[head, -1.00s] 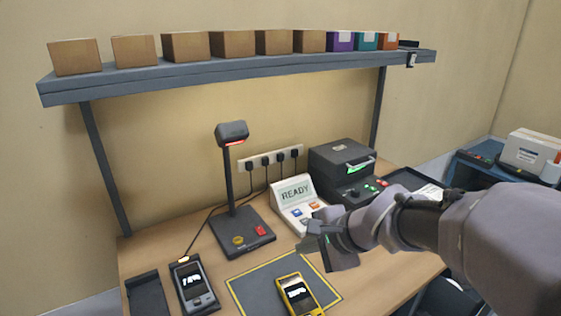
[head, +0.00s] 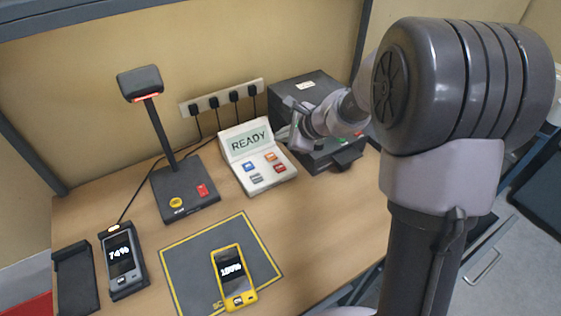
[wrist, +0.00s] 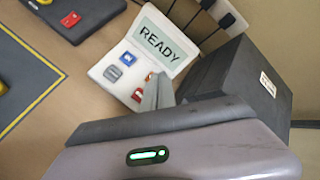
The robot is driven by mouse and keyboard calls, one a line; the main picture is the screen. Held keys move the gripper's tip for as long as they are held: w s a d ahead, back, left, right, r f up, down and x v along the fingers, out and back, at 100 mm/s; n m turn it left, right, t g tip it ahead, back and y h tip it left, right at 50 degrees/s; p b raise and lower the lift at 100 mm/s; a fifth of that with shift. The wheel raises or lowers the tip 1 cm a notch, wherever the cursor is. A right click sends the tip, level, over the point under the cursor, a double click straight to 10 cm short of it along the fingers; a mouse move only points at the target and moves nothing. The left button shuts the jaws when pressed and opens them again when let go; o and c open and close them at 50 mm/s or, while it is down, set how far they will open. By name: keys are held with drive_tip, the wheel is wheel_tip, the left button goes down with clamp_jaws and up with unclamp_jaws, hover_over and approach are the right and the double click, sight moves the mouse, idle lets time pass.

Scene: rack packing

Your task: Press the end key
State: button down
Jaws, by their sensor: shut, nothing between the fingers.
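The white terminal (head: 231,142) stands at the back of the bench, its screen reading READY. It has four coloured keys: blue (head: 249,167), orange (head: 271,157), grey (head: 257,179) and red (head: 280,168). The key labels are too small to read, so I cannot tell which is the end key. My gripper (head: 293,140) is at the terminal's right side, shut and empty. In the wrist view the fingers (wrist: 159,90) overlap the terminal's edge beside the red key (wrist: 137,95) and partly hide the orange key (wrist: 149,76). Contact cannot be made out.
A dark box-shaped device (head: 300,88) stands right behind my gripper. A scanner stand (head: 165,150) is left of the terminal. A yellow handheld (head: 232,278) lies on the grey mat (head: 190,262); a grey handheld (head: 121,258) sits in a cradle. Bare bench lies in front of the terminal.

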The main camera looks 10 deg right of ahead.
sight(282, 169)
drive_tip(key=shift+f+b, duration=3.85)
drive_tip(key=shift+f, duration=0.6)
drive_tip(key=shift+f+b, duration=0.4)
drive_tip(key=shift+b, duration=0.1)
drive_tip(key=shift+f+b, duration=0.35)
drive_tip(key=shift+b, duration=0.1)
drive_tip(key=shift+r+p, duration=0.6)
drive_tip(key=shift+r, duration=0.2)
wheel_tip(282, 169, up, 5)
drive_tip(key=p, duration=0.4)
drive_tip(key=shift+r, duration=0.1)
